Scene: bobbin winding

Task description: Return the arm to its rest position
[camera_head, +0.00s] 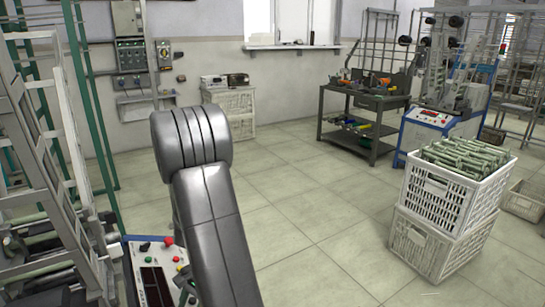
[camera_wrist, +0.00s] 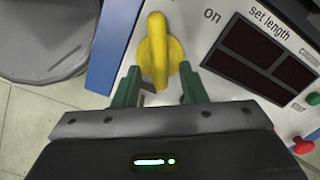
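My gripper (camera_wrist: 161,78) shows in the wrist view with its two green fingers apart and nothing held between them. A yellow rotary knob (camera_wrist: 155,45) on a pale control panel (camera_wrist: 200,40) lies just past the fingertips, roughly in line with the gap. Whether the fingers touch the knob I cannot tell. The panel carries the words "on" and "set length", dark displays (camera_wrist: 258,55) and a red button (camera_wrist: 303,146).
A green and grey metal frame (camera_head: 50,130) stands close on the left. White crates (camera_head: 435,235), the upper one full of bobbins (camera_head: 465,155), stand on the right. A dark workbench (camera_head: 350,97) and a winding machine (camera_head: 425,118) are behind. The tiled floor (camera_head: 300,215) between is clear.

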